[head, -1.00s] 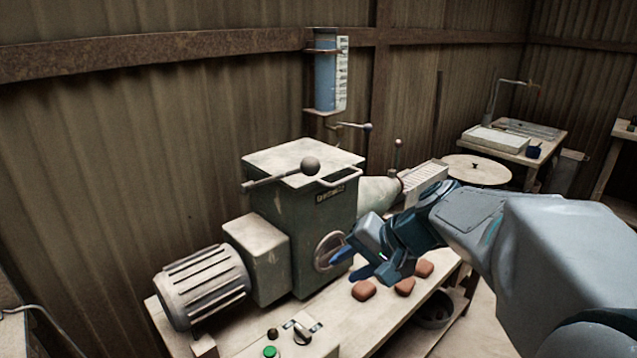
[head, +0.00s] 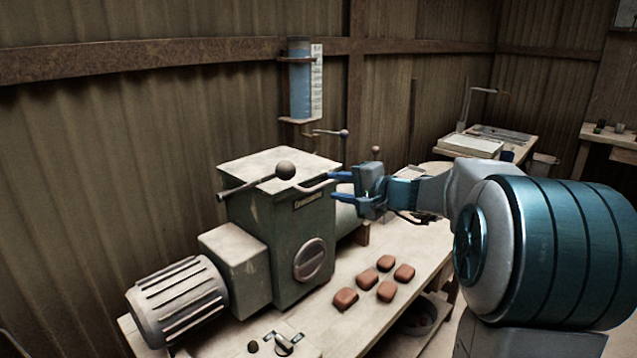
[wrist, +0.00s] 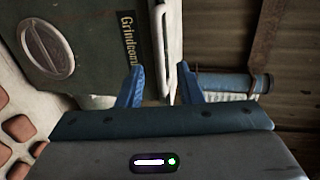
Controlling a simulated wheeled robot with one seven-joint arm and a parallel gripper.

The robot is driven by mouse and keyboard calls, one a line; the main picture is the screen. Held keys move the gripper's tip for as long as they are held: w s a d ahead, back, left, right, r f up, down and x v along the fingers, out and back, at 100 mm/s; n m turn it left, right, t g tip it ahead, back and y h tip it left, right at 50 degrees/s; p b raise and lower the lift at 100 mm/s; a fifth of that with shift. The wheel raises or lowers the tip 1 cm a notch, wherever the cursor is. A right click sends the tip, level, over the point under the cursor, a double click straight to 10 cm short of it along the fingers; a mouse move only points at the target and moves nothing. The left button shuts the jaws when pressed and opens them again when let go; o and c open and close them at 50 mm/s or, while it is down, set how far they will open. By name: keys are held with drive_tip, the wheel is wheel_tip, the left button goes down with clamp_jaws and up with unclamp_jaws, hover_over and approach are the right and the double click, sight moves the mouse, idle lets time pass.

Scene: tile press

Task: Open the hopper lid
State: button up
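The hopper lid (head: 262,165) is a pale flat plate on top of the green grinder box (head: 290,235), and it lies closed. A round-knobbed lever (head: 258,181) crosses the lid's front edge. A pale bar handle (head: 314,187) sticks out at the lid's front right. My gripper (head: 333,186) is at the handle's height, its blue fingers apart and pointing at it. In the wrist view my gripper (wrist: 160,74) is open, with the pale handle (wrist: 188,84) close to the right finger. I cannot tell whether they touch.
Several reddish-brown blocks (head: 387,290) lie on the bench (head: 330,325) below my gripper. A ribbed motor (head: 180,300) stands at the left. A blue-filled tube (head: 300,85) hangs on the wall behind the hopper.

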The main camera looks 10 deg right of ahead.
sight(326, 185)
drive_tip(key=x, duration=0.6)
drive_tip(key=shift+w+a+f+p, duration=0.15)
drive_tip(key=shift+w+a+p, duration=0.15)
drive_tip(key=shift+p, duration=0.1)
drive_tip(key=shift+d, duration=0.1)
clamp_jaws()
